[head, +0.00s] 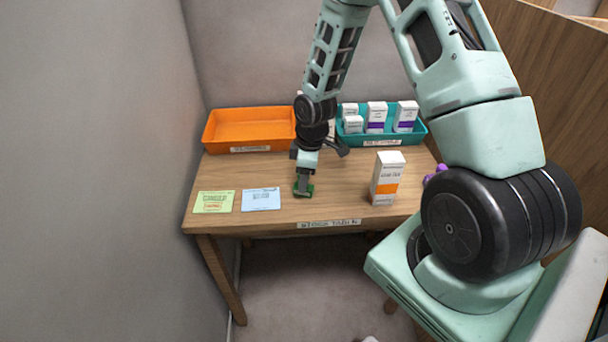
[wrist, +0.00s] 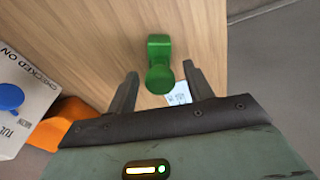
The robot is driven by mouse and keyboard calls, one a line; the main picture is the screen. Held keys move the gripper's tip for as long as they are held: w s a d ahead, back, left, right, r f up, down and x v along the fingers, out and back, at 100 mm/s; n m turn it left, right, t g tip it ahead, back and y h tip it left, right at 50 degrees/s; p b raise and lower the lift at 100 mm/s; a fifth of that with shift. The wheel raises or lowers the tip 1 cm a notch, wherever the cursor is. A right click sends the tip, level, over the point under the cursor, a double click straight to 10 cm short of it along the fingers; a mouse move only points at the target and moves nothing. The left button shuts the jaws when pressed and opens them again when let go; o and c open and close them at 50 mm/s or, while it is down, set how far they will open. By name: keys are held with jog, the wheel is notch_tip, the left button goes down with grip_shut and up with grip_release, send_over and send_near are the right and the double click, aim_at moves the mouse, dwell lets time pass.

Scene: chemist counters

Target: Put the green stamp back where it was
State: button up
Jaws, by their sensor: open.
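The green stamp (head: 309,190) stands on the wooden table near its front middle, right of the light blue card. My gripper (head: 303,186) points down over it and hides part of it. In the wrist view the green stamp (wrist: 159,62) lies just ahead of and between the spread fingers of my gripper (wrist: 162,88). The jaws are open, with space between each finger and the stamp. I cannot tell how far the fingertips are above the table.
A light green card (head: 213,202) and a light blue card (head: 261,199) lie left. A white and orange box (head: 386,180) stands right. An empty orange tray (head: 250,128) and a teal tray (head: 391,139) with several boxes sit behind. A purple object (head: 438,171) is at the right edge.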

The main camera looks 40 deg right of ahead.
notch_tip(320, 180, up, 11)
jog(key=d, duration=0.1)
jog(key=s+a+r, duration=0.3)
jog(key=s+a, duration=0.1)
jog(key=a, duration=0.4)
jog(key=s+a+r, duration=0.3)
jog(key=a+r, duration=0.1)
jog(key=a, duration=0.3)
jog(key=s+a+r+m, duration=0.1)
jog(key=s+a, duration=0.4)
jog(key=s, duration=0.3)
jog(key=s+a+r+g, duration=0.1)
jog(key=s+a+r, duration=0.1)
jog(key=s+a, duration=0.3)
jog(key=s, duration=0.4)
jog(key=shift+a+r+m+b, duration=0.25)
jog(key=shift+r+m+b, duration=0.05)
jog(key=shift+m+b, duration=0.1)
jog(key=shift+s, duration=0.1)
